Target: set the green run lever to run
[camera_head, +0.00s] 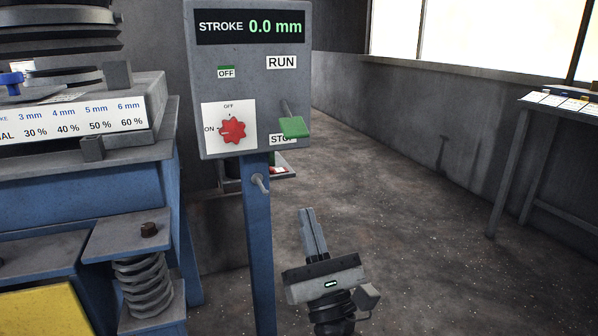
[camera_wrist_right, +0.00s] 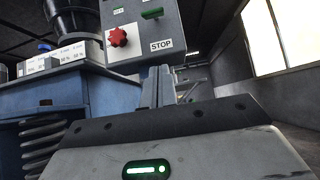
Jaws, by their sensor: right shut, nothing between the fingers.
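The green run lever (camera_head: 294,127) is on the right side of the grey control box (camera_head: 247,85). Its green handle hangs at the lower end, over the STOP label and well below the RUN label. In the right wrist view the green lever handle (camera_wrist_right: 152,13) shows near the top edge, above the STOP label. My right gripper (camera_head: 308,212) is shut and empty, pointing up, below the box and to the right of its blue post. Its closed fingers (camera_wrist_right: 158,88) also show in the right wrist view, below the box. My left gripper is not in view.
A red knob (camera_head: 233,129) is on the box, left of the lever, and the display reads STROKE 0.0 mm. The blue post (camera_head: 258,240) has a small peg on it. The blue screen machine with springs stands left. A table (camera_head: 560,108) stands right; open floor lies between.

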